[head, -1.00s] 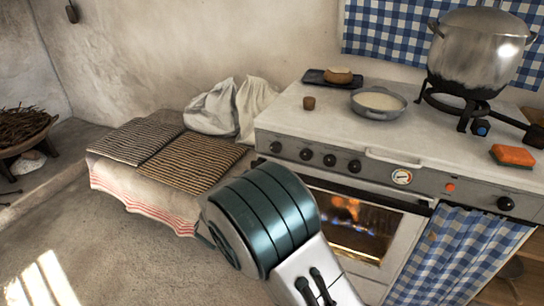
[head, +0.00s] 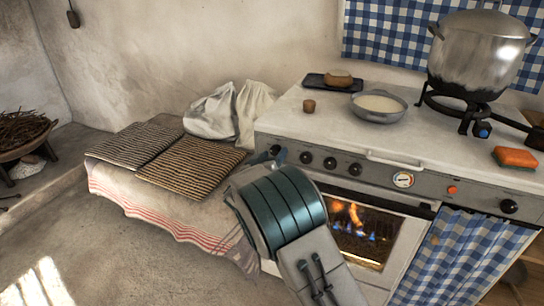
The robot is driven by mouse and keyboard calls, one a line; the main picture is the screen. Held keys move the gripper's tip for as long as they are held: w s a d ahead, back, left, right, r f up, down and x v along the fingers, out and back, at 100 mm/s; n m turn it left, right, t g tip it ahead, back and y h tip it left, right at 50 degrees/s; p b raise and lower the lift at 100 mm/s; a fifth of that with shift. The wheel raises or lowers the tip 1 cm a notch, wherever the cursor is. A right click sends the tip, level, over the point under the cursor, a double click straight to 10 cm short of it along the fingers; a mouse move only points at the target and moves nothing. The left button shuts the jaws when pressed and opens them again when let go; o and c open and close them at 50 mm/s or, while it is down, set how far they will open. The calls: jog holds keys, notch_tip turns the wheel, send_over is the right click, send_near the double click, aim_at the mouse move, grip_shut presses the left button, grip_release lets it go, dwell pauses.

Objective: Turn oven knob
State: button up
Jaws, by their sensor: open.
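The white stove has a row of black knobs on the left of its grey front panel (head: 430,184). The leftmost knob (head: 275,149) is partly covered by a small teal tip of my gripper (head: 281,156). The other knobs of the row, such as the second one (head: 306,157), are clear. The tip is at or very near the leftmost knob; I cannot tell if it touches. Most of my gripper is hidden behind my teal and grey arm. It is open. The lit oven window (head: 365,240) shows flames below the panel.
A bench with striped mats (head: 190,172) and white sacks (head: 212,112) is to the left. A checked curtain (head: 470,260) hangs right.

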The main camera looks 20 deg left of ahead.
jog(key=c, duration=1)
jog(key=shift+m, duration=0.3)
jog(key=shift+f+m+b, duration=0.15)
jog(key=shift+m+b, duration=0.8)
jog(key=shift+m, duration=0.25)
jog(key=m+b, duration=0.2)
jog(key=m, duration=0.1)
jog(key=shift+m, duration=0.4)
jog(key=m+b, duration=0.4)
jog(key=m, duration=0.1)
jog(key=shift+a, duration=0.1)
jog(key=shift+m+b, duration=0.7)
jog(key=shift+m, duration=0.4)
